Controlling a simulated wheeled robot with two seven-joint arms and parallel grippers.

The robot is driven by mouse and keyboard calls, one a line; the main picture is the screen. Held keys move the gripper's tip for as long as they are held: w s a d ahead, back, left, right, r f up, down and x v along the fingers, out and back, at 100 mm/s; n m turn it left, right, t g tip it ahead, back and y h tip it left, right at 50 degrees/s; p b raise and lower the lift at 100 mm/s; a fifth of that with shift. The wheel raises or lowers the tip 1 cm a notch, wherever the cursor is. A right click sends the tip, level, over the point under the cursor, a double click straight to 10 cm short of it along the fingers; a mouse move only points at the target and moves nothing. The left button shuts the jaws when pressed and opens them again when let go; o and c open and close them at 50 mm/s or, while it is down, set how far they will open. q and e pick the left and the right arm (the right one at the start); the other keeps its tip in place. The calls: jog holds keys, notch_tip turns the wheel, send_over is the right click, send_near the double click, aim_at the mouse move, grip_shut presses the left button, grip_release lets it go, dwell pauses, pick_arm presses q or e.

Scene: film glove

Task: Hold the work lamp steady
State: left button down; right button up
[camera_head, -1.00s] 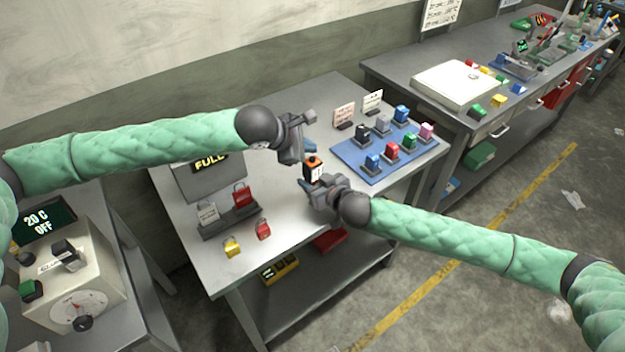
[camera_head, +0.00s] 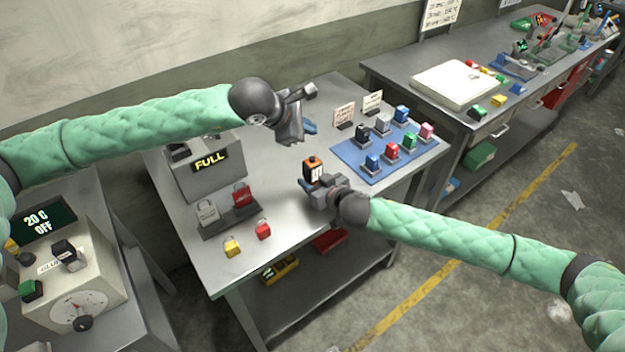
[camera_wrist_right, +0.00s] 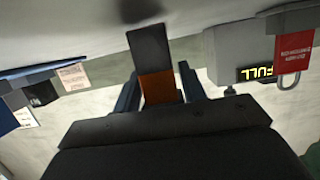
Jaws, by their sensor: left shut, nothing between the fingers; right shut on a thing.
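A small black-and-orange block with a white marked face (camera_head: 313,170) stands upright in my right gripper (camera_head: 309,187), above the middle of the grey bench. I take it for the work lamp, though I cannot be sure. In the right wrist view its black and orange body (camera_wrist_right: 153,60) rises between the two dark fingers. My left gripper (camera_head: 310,127) is shut and empty, above and behind the block and apart from it.
A grey box with a lit FULL sign (camera_head: 209,161) and several padlocks (camera_head: 263,229) are on the bench's left part. A blue mat (camera_head: 350,160) with several coloured blocks lies right of the grippers. A control box (camera_head: 80,285) stands at lower left.

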jog(key=o, duration=1.2)
jog(key=shift+s, duration=0.1)
